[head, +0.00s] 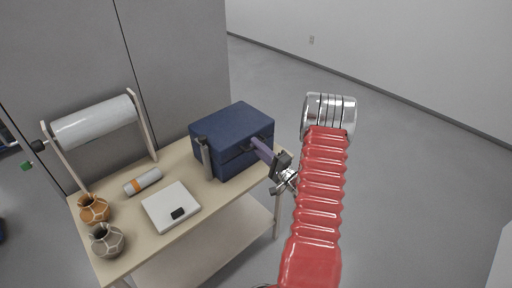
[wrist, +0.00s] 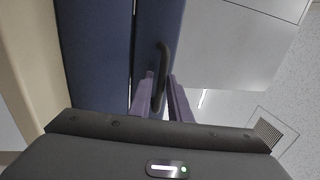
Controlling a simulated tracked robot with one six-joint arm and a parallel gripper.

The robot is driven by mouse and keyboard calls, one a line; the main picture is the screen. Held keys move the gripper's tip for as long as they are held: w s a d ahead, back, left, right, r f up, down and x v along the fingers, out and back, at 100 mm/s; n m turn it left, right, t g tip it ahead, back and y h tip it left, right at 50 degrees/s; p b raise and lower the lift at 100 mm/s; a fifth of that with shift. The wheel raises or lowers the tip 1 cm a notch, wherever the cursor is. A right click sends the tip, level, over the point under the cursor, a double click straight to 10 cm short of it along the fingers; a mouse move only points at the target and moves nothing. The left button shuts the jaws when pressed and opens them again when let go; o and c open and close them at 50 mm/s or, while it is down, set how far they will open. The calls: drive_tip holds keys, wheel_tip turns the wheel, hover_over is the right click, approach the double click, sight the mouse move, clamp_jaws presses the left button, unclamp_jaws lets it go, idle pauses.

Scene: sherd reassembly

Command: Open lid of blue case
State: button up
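The blue case (head: 232,128) stands on the back right part of the table, with its lid (head: 235,116) down. It fills the upper left of the wrist view (wrist: 95,60), where a dark seam runs along it. A dark curved handle (wrist: 165,52) sticks out from the case. My gripper (head: 256,143) is at the right side of the case. In the wrist view its two purple fingers (wrist: 161,76) stand either side of the handle, with a gap showing at the right finger. Contact at the left finger is unclear.
On the table (head: 153,239) are a white box (head: 168,203), a grey and orange cylinder (head: 143,181), an orange pot (head: 93,209) and a grey pot (head: 107,241). A roll on a stand (head: 94,122) is behind. An upright dark-topped post (head: 204,158) stands close to the case's left front.

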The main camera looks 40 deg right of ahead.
drive_tip(key=shift+w, duration=0.2)
clamp_jaws()
idle(0.4)
drive_tip(key=shift+a, duration=0.15)
